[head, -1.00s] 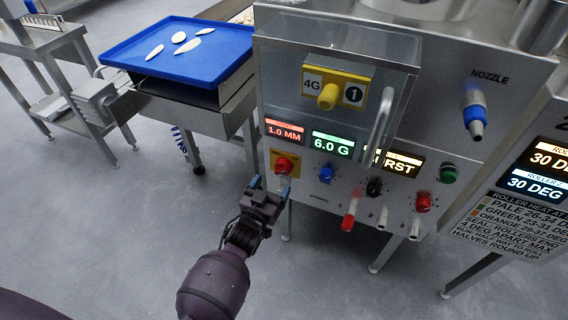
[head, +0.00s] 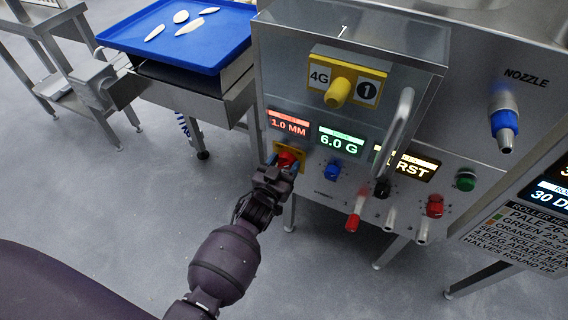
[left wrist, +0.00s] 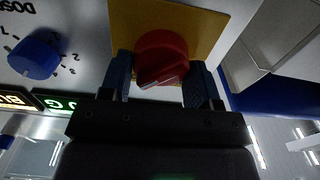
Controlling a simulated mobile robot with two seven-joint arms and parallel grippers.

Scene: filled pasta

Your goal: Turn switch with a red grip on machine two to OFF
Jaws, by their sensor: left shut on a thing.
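A switch with a red grip (head: 287,158) sits on a yellow plate (head: 302,152) at the lower left of the steel machine front (head: 270,85). The red grip also shows in the left wrist view (left wrist: 162,52), on the yellow plate (left wrist: 205,18). My left gripper (head: 281,164) is shut on the red grip, one blue finger on each side of it. The fingers (left wrist: 161,82) stand on both sides of the grip in the left wrist view. Any position marks around the switch are hidden or too small to read. My right gripper is not in view.
A blue knob (head: 332,171) is just right of the switch. A red-tipped lever (head: 355,215), a red knob (head: 435,206) and a green button (head: 465,181) are farther right. A clear guard with a handle (head: 398,125) juts out above. A blue tray (head: 225,45) stands upper left.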

